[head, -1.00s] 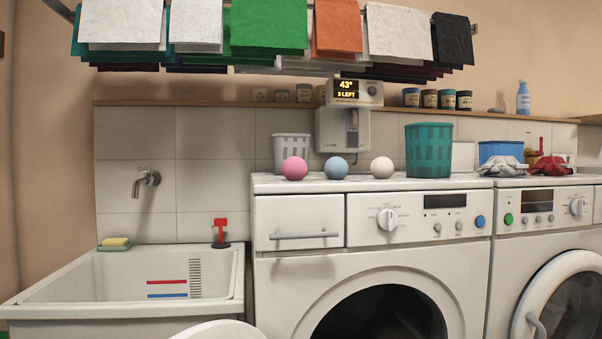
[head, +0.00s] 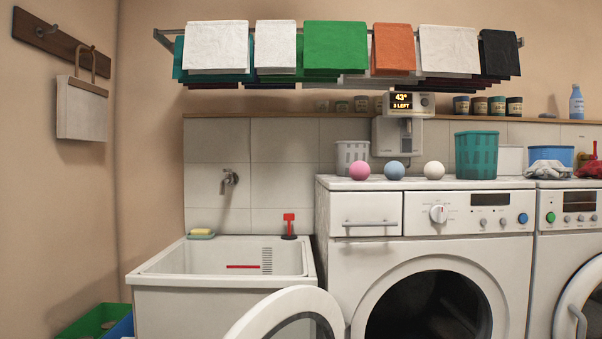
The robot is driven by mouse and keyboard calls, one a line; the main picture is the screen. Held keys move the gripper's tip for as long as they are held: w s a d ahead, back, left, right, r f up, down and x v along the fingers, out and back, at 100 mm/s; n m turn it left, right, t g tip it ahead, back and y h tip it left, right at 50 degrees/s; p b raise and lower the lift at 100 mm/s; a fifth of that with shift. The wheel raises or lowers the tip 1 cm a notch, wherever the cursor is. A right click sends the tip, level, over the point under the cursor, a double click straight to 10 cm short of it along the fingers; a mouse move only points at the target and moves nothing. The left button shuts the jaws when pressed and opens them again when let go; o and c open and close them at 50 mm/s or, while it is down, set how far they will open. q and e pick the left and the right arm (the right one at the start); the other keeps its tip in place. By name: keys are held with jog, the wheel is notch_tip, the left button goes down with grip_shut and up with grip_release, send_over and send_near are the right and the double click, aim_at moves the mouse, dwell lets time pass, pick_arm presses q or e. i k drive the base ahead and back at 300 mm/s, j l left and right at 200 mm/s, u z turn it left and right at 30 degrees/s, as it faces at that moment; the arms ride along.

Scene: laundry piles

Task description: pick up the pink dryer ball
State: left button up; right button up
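The pink dryer ball (head: 360,170) rests on top of the left washing machine (head: 364,194), near its left end. Neither of my grippers shows in the head view.
A white basket (head: 350,154) stands behind the pink ball and a teal basket (head: 477,155) to the right. The washer's round door (head: 285,314) hangs open in front. A sink (head: 220,270) is at left. Folded cloths hang on a rack (head: 290,85) above.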

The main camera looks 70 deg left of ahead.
aim_at(359, 171)
jog(key=u, duration=1.95)
